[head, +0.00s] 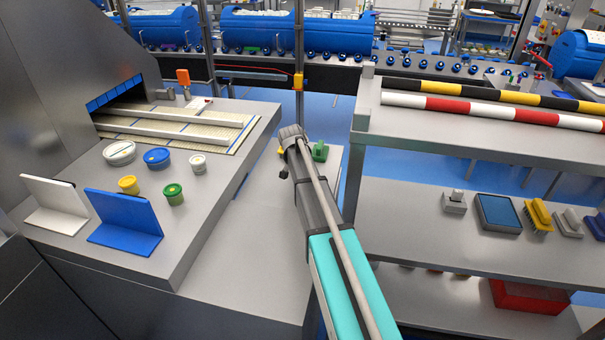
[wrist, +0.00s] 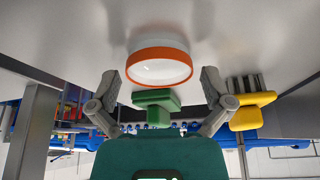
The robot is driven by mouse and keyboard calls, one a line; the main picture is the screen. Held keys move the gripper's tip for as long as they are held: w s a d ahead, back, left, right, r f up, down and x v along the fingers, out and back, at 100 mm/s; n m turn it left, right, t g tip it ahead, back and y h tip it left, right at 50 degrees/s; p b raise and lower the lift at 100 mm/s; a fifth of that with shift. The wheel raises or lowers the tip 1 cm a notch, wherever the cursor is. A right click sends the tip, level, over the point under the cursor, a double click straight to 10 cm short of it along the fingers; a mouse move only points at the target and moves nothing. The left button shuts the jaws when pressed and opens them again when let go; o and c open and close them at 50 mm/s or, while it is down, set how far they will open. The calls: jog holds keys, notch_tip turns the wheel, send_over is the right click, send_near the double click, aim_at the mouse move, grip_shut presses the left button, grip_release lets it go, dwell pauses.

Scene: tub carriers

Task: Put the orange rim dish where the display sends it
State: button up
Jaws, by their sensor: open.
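The orange rim dish (wrist: 159,68) is white inside with an orange rim. It shows in the wrist view at the top middle, against a grey surface. My gripper (wrist: 159,80) is open, with one finger on each side of the dish's near edge; I see no finger touching it. In the head view my gripper (head: 292,138) is over the lower grey shelf between the counter and the rack, and the dish cannot be made out there. No readable display shows in either view.
A green item (head: 319,151) stands right of my gripper. A yellow item (wrist: 253,110) shows at the wrist view's right. The left counter (head: 207,232) holds several small tubs, a white angled plate (head: 56,205) and a blue one (head: 126,221). The right rack (head: 425,128) carries striped bars.

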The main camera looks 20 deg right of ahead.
dwell(0.4)
jog(key=c, duration=1)
jog(key=shift+o, duration=0.2)
jog(key=shift+r, duration=0.15)
notch_tip(320, 180, up, 3)
jog(key=p, duration=0.3)
jog(key=s+a+r+p, duration=0.3)
jog(key=s+r+p, duration=0.6)
jog(key=s, duration=0.4)
jog(key=shift+s+r+p, duration=0.4)
jog(key=shift+p, duration=0.1)
